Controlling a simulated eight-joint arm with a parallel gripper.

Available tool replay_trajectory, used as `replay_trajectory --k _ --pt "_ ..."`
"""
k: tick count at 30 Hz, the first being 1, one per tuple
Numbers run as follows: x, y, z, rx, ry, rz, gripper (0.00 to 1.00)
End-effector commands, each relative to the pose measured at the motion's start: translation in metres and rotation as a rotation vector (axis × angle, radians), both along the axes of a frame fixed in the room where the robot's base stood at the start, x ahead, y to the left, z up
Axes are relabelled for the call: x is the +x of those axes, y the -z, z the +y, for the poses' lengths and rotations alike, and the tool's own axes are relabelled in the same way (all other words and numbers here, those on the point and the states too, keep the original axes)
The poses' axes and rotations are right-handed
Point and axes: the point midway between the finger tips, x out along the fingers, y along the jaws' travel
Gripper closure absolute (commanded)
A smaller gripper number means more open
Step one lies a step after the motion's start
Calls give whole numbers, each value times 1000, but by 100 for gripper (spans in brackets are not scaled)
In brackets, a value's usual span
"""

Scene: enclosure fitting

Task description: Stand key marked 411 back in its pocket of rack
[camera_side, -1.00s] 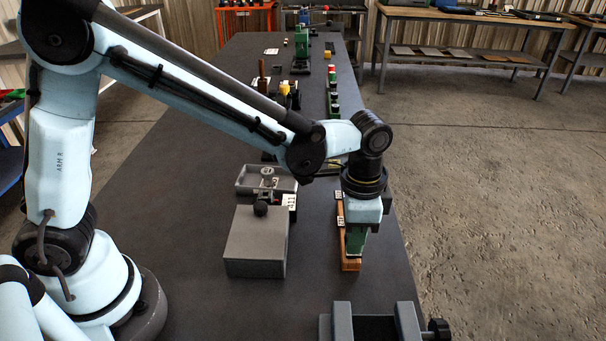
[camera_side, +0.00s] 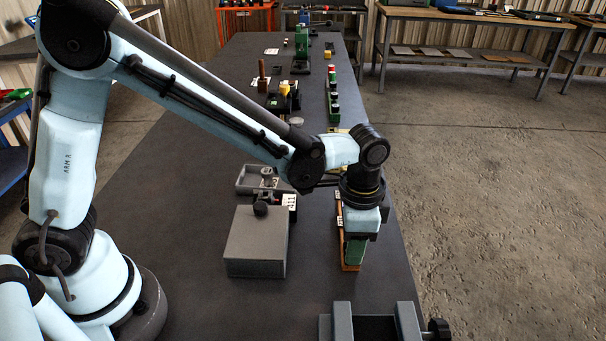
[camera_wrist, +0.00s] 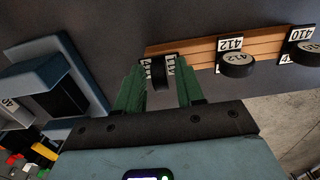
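The wooden rack (camera_wrist: 195,48) lies on the bench; it also shows in the side view (camera_side: 351,268) under my gripper. My gripper (camera_wrist: 162,68) has two green fingers spread apart over the rack's left part in the wrist view. Between them is a dark key (camera_wrist: 159,74), in front of a white label whose number is mostly hidden. Gaps show between the key and both fingers. I cannot tell whether it is fully seated. Key 412 (camera_wrist: 237,66) and key 410 (camera_wrist: 305,55) are at the rack to the right, by their labels. In the side view my gripper (camera_side: 355,254) is low over the rack.
A grey box (camera_side: 257,240) stands left of the rack, with a grey tray (camera_side: 247,181) behind it. A grey vise-like block (camera_side: 372,326) is at the near edge. The bench surface left of the grey box is clear.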

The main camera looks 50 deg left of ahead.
Motion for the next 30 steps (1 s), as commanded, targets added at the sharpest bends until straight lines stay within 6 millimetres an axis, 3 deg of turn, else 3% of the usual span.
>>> replay_trajectory --k 2,14,30 --pt "0 0 0 0 0 0 50" --pt "0 -7 0 0 0 0 50" --pt "0 -93 0 0 0 0 50"
